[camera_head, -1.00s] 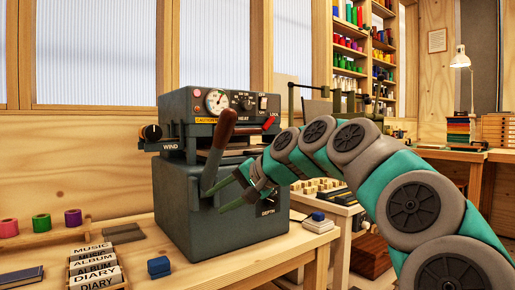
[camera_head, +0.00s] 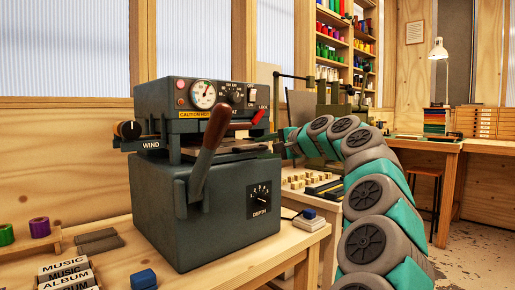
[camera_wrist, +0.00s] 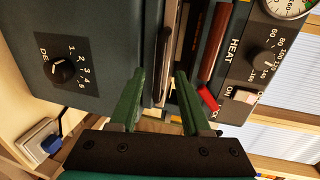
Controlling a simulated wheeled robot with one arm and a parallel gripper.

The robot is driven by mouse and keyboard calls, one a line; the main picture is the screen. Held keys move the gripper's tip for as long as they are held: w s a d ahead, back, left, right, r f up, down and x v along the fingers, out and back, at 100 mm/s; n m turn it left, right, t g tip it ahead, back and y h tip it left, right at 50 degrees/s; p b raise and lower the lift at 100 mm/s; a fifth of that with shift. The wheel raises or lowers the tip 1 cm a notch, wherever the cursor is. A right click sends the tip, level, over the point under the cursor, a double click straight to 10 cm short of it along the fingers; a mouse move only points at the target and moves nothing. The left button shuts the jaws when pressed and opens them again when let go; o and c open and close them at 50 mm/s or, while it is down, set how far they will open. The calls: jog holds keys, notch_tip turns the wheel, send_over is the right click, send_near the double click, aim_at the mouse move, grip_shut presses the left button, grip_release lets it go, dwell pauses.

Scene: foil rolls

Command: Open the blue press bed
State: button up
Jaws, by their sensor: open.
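The dark blue-grey press (camera_head: 205,205) stands on the wooden bench. Its bed (camera_head: 225,152) is a flat plate in the slot between the lower body and the heated head. The lever with a brown handle (camera_head: 214,130) stands in front of it, and a red lock lever (camera_head: 258,116) is at the upper right. My gripper (camera_wrist: 160,73) is open, with its green fingers either side of the bed's edge (camera_wrist: 164,50) in the wrist view. I cannot tell whether they touch it. In the head view the fingers are hard to make out at the press's right side.
A depth dial (camera_wrist: 62,70) is on the lower body. A blue-topped box (camera_head: 309,216) is at the bench's right. A side table with several small blocks (camera_head: 300,180) stands behind.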

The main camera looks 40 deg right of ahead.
jog(key=shift+x, duration=1.35)
jog(key=shift+c, duration=0.4)
grip_shut()
